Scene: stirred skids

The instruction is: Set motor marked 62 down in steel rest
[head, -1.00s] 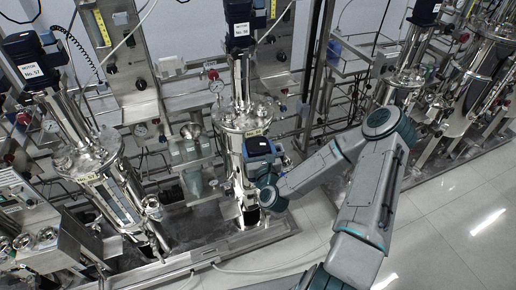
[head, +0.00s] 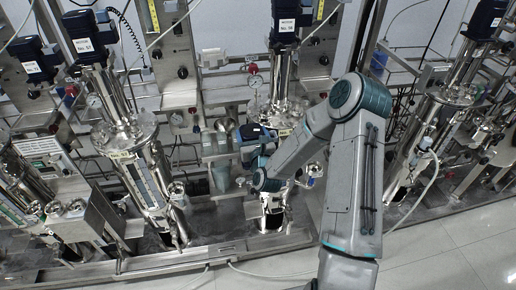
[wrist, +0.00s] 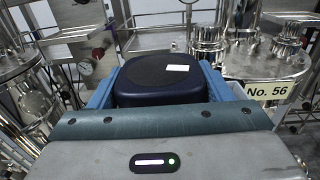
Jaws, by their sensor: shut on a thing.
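My gripper (head: 258,146) is shut on a dark blue motor (head: 250,131), held in the air just left of and in front of the steel vessel (head: 283,122) in the middle. In the wrist view the motor (wrist: 158,79) sits between the blue fingers of my gripper (wrist: 160,85). A small pale label shows on its top, but I cannot read its number. I cannot pick out a steel rest with certainty in either view; my arm hides part of the area around the middle vessel.
A plate reading No. 56 (wrist: 271,91) is on the vessel at right in the wrist view. Another motor (head: 90,37), labelled 57, tops the tilted vessel at left. Open floor (head: 440,255) lies at front right.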

